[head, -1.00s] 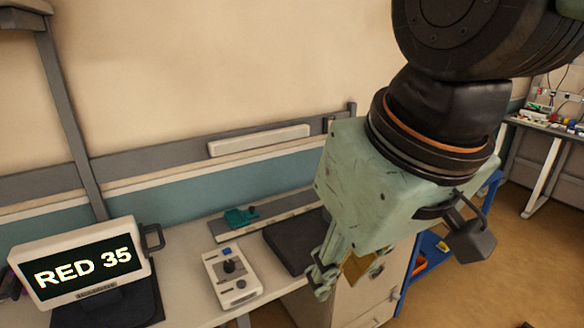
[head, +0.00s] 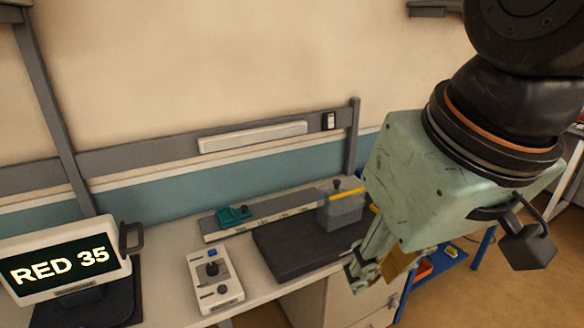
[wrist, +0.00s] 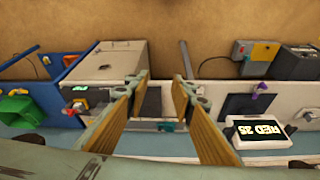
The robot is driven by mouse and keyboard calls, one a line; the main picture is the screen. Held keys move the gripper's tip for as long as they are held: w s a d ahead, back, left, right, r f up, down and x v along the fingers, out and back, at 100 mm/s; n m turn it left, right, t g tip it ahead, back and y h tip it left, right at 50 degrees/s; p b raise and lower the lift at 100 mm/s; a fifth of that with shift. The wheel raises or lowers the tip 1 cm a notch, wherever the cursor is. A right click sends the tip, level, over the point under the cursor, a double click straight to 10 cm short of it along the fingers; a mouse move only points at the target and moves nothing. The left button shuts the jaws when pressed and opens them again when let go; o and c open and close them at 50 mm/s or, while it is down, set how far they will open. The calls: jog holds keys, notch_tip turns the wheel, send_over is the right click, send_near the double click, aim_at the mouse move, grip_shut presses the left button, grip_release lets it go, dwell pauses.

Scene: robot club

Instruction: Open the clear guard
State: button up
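A grey, see-through box-like cover (head: 341,211) with a yellow bar (head: 349,187) along its top stands at the back right of the bench, by a dark mat. It looks like the clear guard and seems closed; what is inside cannot be made out. My gripper (head: 366,278) hangs in front and to the right of it in the head view, apart from it, pointing down. In the wrist view my gripper (wrist: 160,85) has its two fingers spread wide with nothing between them. I cannot surely pick out the guard in the wrist view.
A dark mat (head: 283,256) lies on the bench. A blue shelf cart (head: 432,270) stands right of the bench.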

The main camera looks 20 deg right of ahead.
jog(key=shift+o, duration=1.3)
jog(key=w+d+r+m+g+p, duration=0.1)
jog(key=w+d+r, duration=0.15)
jog(key=w, duration=0.85)
jog(key=w+d+r+m+p, duration=0.1)
jog(key=w+d+r, duration=0.15)
jog(key=w, duration=0.75)
jog(key=w+d+r+m+g+p, duration=0.1)
jog(key=w+d+r+m, duration=0.15)
jog(key=w, duration=0.85)
jog(key=w+d+f+p, duration=0.1)
jog(key=w+d+f, duration=0.4)
jog(key=w, duration=0.4)
jog(key=w+d+f+m+g+p, duration=0.1)
jog(key=w+d+f, duration=0.5)
jog(key=w, duration=0.3)
jog(key=w+d+f+m+g+p, duration=0.1)
jog(key=w+d+f, duration=0.4)
jog(key=w, duration=0.3)
jog(key=shift+w+d+f, duration=0.35)
jog(key=shift+w+d, duration=0.05)
jog(key=shift+d, duration=0.2)
jog(key=shift+m, duration=0.25)
